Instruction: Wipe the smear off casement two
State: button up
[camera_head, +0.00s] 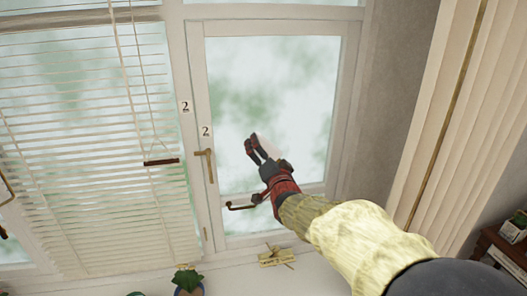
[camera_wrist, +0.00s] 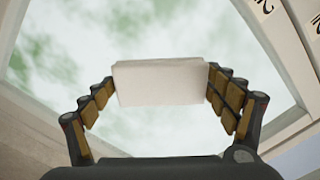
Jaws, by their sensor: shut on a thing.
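Casement two (camera_head: 198,90) is a white-framed window marked with a "2", and it looks shut. Its glass (camera_head: 270,85) shows blurred white and green patches; I cannot tell a smear from the view outside. My gripper (camera_head: 254,146) is in front of the lower middle of this glass. It is shut on a pale, block-shaped wiping pad (camera_wrist: 160,83), held by its two ends in the wrist view. In the head view the pad (camera_head: 268,147) is partly hidden behind the fingers. The glass (camera_wrist: 90,35) lies beyond the pad; I cannot tell whether they touch.
A slatted blind (camera_head: 85,120) with hanging cords covers the left window. A wooden item (camera_head: 276,257) and a potted plant (camera_head: 188,280) stand on the sill. A curtain (camera_head: 440,110) hangs right.

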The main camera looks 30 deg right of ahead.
jog(key=shift+s+a, duration=0.15)
jog(key=shift+s, duration=0.35)
jog(key=b+v, duration=0.1)
jog(key=v, duration=0.2)
